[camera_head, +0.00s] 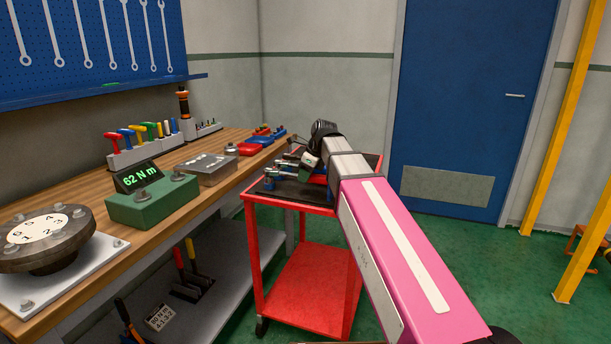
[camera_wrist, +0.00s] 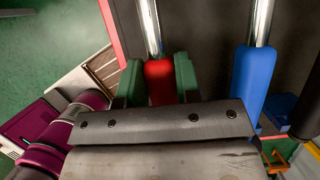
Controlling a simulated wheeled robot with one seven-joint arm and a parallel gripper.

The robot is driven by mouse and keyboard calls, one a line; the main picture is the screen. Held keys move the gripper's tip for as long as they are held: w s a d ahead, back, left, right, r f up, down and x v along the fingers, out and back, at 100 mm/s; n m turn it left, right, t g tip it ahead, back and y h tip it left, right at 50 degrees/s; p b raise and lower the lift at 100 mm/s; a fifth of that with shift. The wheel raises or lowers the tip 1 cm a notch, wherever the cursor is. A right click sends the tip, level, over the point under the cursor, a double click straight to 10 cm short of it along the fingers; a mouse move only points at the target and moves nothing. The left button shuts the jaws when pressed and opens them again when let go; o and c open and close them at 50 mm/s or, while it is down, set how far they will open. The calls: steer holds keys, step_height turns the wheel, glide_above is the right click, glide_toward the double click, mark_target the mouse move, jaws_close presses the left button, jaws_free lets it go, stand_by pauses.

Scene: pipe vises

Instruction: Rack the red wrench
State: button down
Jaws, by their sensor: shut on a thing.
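The red wrench shows in the wrist view as a red handle (camera_wrist: 159,85) with a bright metal shaft. The green fingers of my gripper (camera_wrist: 159,72) stand on both sides of this handle and are shut on it. In the head view my gripper (camera_head: 308,165) is over the black top of the red cart (camera_head: 265,191), with the wrench too small and covered there to make out clearly. A wrench with a blue handle (camera_wrist: 245,85) lies to the right of the red one in the wrist view, apart from my fingers.
The wooden workbench (camera_head: 222,160) at left carries a holder (camera_head: 147,153) with several coloured handles, a green torque tester (camera_head: 150,203) reading 62 N m and a round dial (camera_head: 48,235). A blue pegboard (camera_head: 100,40) with wrench shapes hangs above. A yellow post (camera_head: 567,120) stands right.

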steer(key=shift+f, duration=0.1)
steer(key=c, duration=0.8)
jaws_free()
steer(key=shift+o, duration=0.2)
steer(key=v, duration=1)
steer(key=shift+d+r, duration=0.15)
steer(key=shift+r, duration=0.25)
steer(key=shift+s, duration=0.1)
